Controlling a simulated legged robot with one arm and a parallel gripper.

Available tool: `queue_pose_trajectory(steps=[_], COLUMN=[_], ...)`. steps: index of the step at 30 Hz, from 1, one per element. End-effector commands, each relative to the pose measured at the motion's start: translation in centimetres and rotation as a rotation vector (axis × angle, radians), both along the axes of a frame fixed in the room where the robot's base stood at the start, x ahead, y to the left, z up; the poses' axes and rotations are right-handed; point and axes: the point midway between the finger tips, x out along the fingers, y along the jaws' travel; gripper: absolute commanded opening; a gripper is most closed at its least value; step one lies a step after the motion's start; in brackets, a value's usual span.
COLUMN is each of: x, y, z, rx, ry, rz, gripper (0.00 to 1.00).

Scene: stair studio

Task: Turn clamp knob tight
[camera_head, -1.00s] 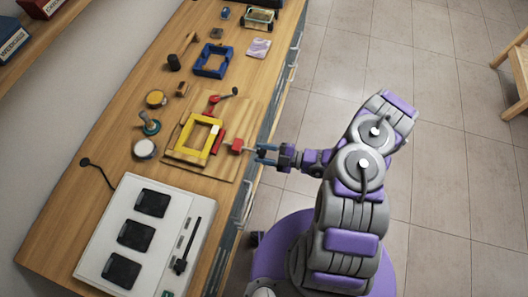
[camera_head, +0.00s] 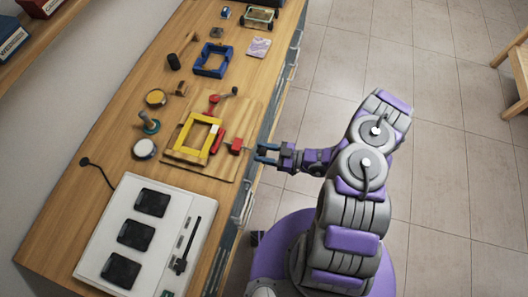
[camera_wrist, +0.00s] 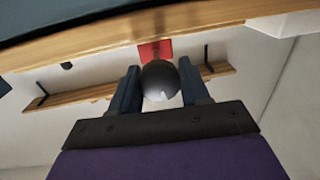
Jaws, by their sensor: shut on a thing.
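The dark round clamp knob (camera_wrist: 160,82) sits between the two blue fingers of my gripper (camera_wrist: 158,90) in the wrist view, and the fingers are shut on it. The red clamp block (camera_wrist: 155,50) shows just beyond the knob. In the head view, my gripper (camera_head: 265,153) reaches from the right to the bench's front edge, beside the red clamp block (camera_head: 237,145). The yellow frame (camera_head: 184,147) lies on a wooden board (camera_head: 190,173) left of the clamp, with a red bar along its side. The knob is hard to make out in the head view.
A white panel (camera_head: 100,225) with dark screens lies at the bench's near end. A blue frame (camera_head: 202,71), jars and small parts lie farther along and to the left. Drawer handles line the bench front. The tiled floor (camera_head: 430,130) to the right is mostly clear.

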Motion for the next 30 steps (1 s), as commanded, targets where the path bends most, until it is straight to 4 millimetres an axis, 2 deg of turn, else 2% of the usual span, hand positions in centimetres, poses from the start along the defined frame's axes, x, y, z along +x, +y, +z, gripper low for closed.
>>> queue_pose_trajectory(steps=[18,19,26,30], x=[0.35,0.36,0.18,0.11], y=[-0.13,-0.13,-0.09,-0.07], z=[0.28,0.28,0.22,0.18], rx=[0.019,0.019,0.018,0.017], ry=[0.034,0.034,0.035,0.036], rz=[-0.01,-0.01,-0.007,-0.005], gripper=[0.15,0.48,0.7,0.7])
